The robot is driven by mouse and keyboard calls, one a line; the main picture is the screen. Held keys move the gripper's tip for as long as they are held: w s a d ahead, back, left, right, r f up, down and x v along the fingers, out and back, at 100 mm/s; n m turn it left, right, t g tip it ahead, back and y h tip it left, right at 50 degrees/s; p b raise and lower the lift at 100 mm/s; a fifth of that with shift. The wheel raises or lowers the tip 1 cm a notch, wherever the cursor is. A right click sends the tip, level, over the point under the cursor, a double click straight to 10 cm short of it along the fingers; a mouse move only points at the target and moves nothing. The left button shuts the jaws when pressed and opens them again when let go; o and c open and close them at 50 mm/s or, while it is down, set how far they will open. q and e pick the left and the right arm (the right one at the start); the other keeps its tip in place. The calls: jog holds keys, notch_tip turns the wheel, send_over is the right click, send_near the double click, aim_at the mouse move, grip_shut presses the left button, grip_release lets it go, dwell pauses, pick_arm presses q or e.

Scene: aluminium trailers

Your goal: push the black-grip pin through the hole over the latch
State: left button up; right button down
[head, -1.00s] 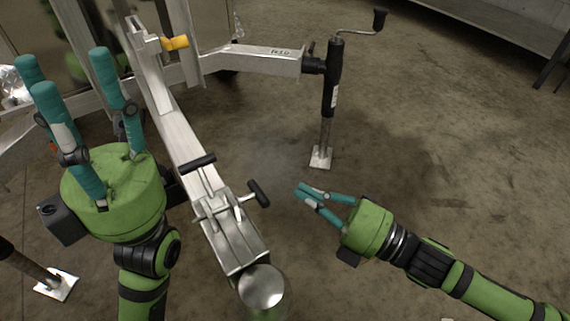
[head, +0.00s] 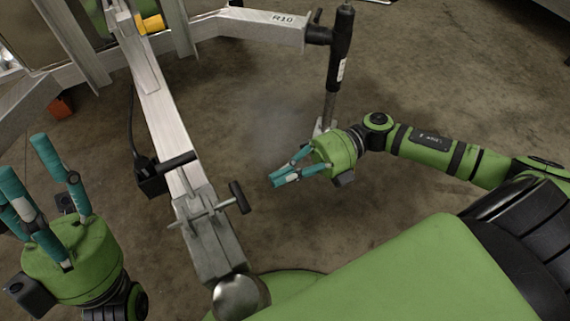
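The black-grip pin (head: 240,197) is at the right side of the trailer coupler (head: 217,250). Its metal rod runs left across the coupler top and shows again at the left side; how deep it sits in the hole cannot be told. The latch (head: 177,161) has a black cross handle and stands just behind the rod. My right gripper (head: 278,180) is to the right of the black grip, apart from it, with its fingers together and nothing between them. My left gripper (head: 26,170) is at the far left, fingers spread and empty, well away from the coupler.
The trailer beam (head: 160,110) runs back from the coupler. A jack stand (head: 340,60) stands behind my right gripper, its foot partly hidden. A yellow part (head: 152,24) sits on the beam. A silver ball-shaped end (head: 238,298) is at the front.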

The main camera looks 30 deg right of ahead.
aim_at(244, 195)
jog(key=shift+s+a, duration=0.1)
jog(key=shift+a, duration=2.25)
jog(key=shift+a+p, duration=0.4)
jog(key=shift+a, duration=0.1)
jog(key=shift+d, duration=1.75)
jog(key=d, duration=1.1)
jog(key=shift+w+d, duration=0.2)
jog(key=shift+w, duration=0.05)
